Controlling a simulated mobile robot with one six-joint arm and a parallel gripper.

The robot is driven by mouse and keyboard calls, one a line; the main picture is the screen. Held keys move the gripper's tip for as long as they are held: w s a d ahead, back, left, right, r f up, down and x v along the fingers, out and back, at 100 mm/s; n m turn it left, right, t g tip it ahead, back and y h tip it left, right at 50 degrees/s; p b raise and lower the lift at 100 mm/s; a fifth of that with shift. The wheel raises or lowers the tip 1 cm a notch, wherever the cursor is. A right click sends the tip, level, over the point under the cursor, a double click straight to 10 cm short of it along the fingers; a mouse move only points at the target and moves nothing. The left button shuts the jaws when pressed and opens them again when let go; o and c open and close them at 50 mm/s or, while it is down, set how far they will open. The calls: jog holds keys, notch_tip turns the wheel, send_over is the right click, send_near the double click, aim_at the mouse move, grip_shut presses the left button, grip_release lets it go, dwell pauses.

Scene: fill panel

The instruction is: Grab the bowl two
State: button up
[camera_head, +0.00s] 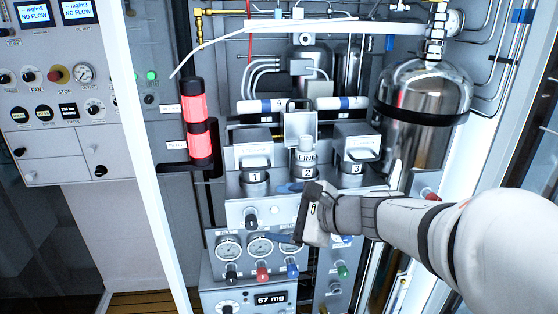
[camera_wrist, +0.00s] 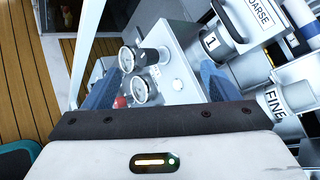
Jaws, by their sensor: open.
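Bowl two, a grey round cup marked 2 (camera_head: 307,172), sits in the middle of a row of three on the panel. A pale cylinder with a partly readable label (camera_head: 305,152) stands at its top. In the wrist view a part labelled FINE (camera_wrist: 275,104) shows at the right edge; I cannot make out the number 2 there. My gripper (camera_head: 287,239) is below bowl two, in front of the gauges, and apart from it. Its blue fingers stand wide apart in the wrist view (camera_wrist: 157,82), with nothing held between them.
Bowl one (camera_head: 255,178) is left of bowl two and bowl three (camera_head: 356,167) is right. Gauges (camera_head: 260,248) with coloured knobs are below. A red lamp column (camera_head: 195,105) and white frame post (camera_head: 140,140) stand left. A steel tank (camera_head: 424,95) hangs at upper right.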

aim_at(311, 161)
jog(key=w+d+r+m+t+h, duration=0.1)
jog(key=w+d+m+t, duration=0.1)
jog(key=w+d+m, duration=0.1)
jog(key=w+d+r+m+t+h, duration=0.1)
jog(key=w+d+m+t, duration=0.2)
jog(key=w+m, duration=0.1)
jog(key=w+d+r+m+t+h+b, duration=0.1)
jog(key=w+d+m+t, duration=0.1)
jog(key=m, duration=0.4)
jog(key=shift+w+d+r+t, duration=0.25)
jog(key=shift+w+d+t, duration=0.15)
jog(key=shift+w+d, duration=0.4)
jog(key=shift+w+d+m, duration=0.15)
jog(key=shift+d+m, duration=0.05)
jog(key=shift+m, duration=0.1)
jog(key=p+x, duration=0.1)
jog(key=x, duration=0.4)
jog(key=p+x, duration=0.1)
jog(key=x, duration=0.1)
jog(key=shift+w+f+p, duration=0.25)
jog(key=shift+f+p, duration=0.05)
jog(key=shift+p, duration=0.05)
jog(key=shift+c, duration=0.4)
jog(key=c, duration=1)
jog(key=shift+r, duration=0.1)
